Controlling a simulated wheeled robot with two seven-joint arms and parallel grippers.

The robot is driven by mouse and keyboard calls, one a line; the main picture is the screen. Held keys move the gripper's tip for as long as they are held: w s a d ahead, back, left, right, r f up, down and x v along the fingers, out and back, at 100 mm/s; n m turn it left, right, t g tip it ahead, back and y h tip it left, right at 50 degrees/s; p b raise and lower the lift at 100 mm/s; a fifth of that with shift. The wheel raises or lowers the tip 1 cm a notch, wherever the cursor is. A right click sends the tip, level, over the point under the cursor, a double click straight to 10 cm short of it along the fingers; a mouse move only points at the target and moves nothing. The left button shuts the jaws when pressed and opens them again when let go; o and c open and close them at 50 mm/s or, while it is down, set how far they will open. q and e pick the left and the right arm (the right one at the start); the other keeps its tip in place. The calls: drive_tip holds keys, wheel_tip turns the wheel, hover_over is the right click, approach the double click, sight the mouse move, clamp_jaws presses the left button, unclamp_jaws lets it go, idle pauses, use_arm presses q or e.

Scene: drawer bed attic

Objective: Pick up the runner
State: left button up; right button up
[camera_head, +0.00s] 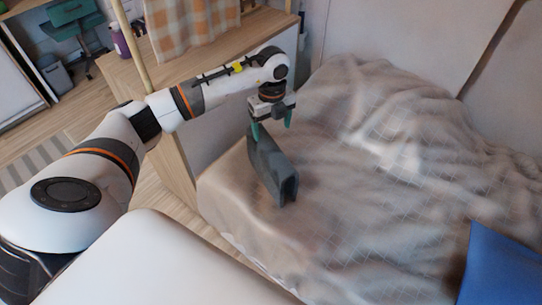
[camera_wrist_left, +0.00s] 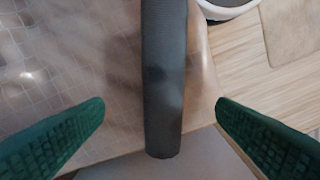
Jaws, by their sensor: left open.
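The runner (camera_head: 272,168) is a long dark grey piece lying on the bed near its left edge. In the left wrist view the runner (camera_wrist_left: 164,75) runs from the top down between my fingers. My left gripper (camera_head: 271,130) is above the far end of the runner, with its green fingers pointing down. In the left wrist view my left gripper (camera_wrist_left: 160,112) is open, with one finger on each side of the runner and a gap on both sides. My right gripper does not show.
The bed (camera_head: 225,207) has a rumpled beige blanket (camera_head: 385,130). A blue pillow (camera_head: 500,265) lies at the right. A wooden cabinet (camera_head: 225,48) with a checkered cloth (camera_head: 185,25) stands behind my left arm. Wooden floor shows at the left.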

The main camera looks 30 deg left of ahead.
sight(271, 147)
use_arm(q)
wheel_tip(271, 147, down, 4)
drive_tip(key=shift+r, duration=0.2)
drive_tip(key=shift+s+d+f, duration=0.1)
drive_tip(key=shift+s+f, duration=0.05)
drive_tip(key=shift+f, duration=1.2)
drive_tip(key=shift+s+f, duration=0.15)
drive_tip(key=shift+f, duration=1.2)
drive_tip(key=shift+c, duration=0.6)
drive_tip(key=shift+r, duration=0.1)
drive_tip(key=c, duration=1.4)
